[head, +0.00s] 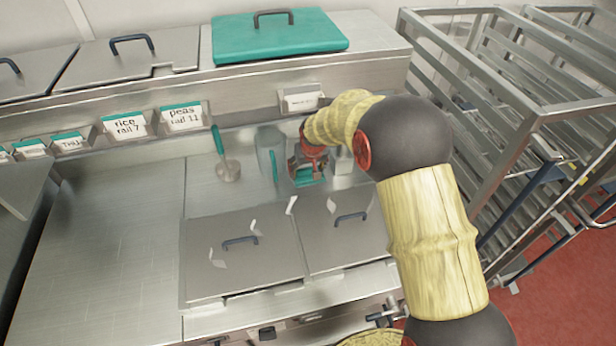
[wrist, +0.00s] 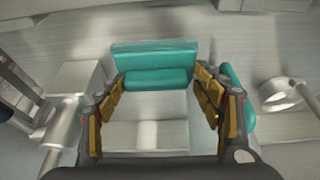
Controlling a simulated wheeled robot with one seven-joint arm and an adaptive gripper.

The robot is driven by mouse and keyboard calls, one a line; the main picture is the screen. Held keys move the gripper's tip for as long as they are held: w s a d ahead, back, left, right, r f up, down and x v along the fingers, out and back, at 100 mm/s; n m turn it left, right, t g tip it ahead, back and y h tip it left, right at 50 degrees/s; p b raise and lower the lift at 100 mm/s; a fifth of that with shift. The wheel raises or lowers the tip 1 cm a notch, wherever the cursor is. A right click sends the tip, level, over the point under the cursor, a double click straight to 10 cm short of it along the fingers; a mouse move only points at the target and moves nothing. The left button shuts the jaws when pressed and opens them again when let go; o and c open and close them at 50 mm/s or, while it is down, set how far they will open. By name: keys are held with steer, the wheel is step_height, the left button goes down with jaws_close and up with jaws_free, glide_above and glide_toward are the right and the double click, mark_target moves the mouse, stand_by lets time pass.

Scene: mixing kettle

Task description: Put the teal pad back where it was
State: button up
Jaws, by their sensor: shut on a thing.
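The teal pad (wrist: 152,80) is a folded or stepped teal block between the two fingers of my gripper (wrist: 160,84) in the wrist view. The fingertips press against its left and right ends. In the head view my gripper (head: 306,166) is low over the steel counter, and part of the teal pad (head: 309,179) shows beneath it. My gripper and wrist hide the rest of it. I cannot tell whether the pad touches the counter.
Steel lids (head: 250,262) with dark handles lie in front. A large teal lid (head: 278,38) lies on the shelf behind. A metal rack (head: 500,100) stands right. The left counter (head: 100,230) is bare.

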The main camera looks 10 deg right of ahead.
mark_target(308, 174)
steer(key=shift+w+d+f, duration=0.1)
steer(key=shift+w+f, duration=0.05)
steer(key=shift+f, duration=0.1)
steer(key=shift+w+d+f+b, duration=0.15)
steer(key=shift+f+b, duration=0.3)
steer(key=shift+f, duration=1.25)
steer(key=shift+f, duration=0.1)
steer(key=o, duration=1.1)
